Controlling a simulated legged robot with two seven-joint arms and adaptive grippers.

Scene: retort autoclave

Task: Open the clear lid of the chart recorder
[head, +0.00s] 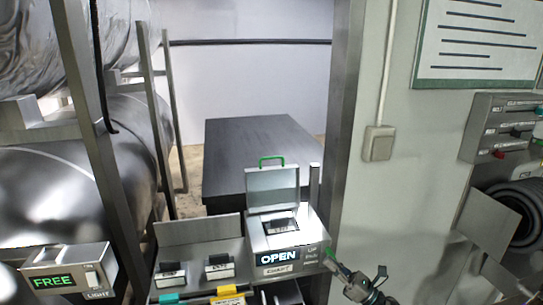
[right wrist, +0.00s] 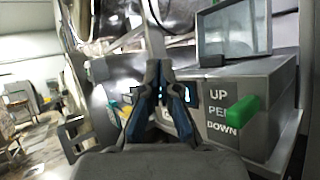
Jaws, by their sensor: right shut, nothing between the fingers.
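The chart recorder (head: 290,240) is a grey box with a lit OPEN display and a CHART label on its front. Its clear lid (head: 272,188) stands raised at the back, with a green handle (head: 271,160) on its top edge. The lid also shows upright in the right wrist view (right wrist: 234,32). My right gripper (head: 338,262) is just right of the recorder's front corner, apart from the lid. In the right wrist view its fingers (right wrist: 158,68) are together and empty, in front of the recorder's face. My left gripper is not in view.
A green lever (right wrist: 230,117) sticks out beside the UP, PEN and DOWN lettering. A box reading FREE (head: 68,270) stands at the left. A dark table (head: 250,145) is behind. A grey post (head: 345,120) and a switch panel (head: 505,128) are to the right.

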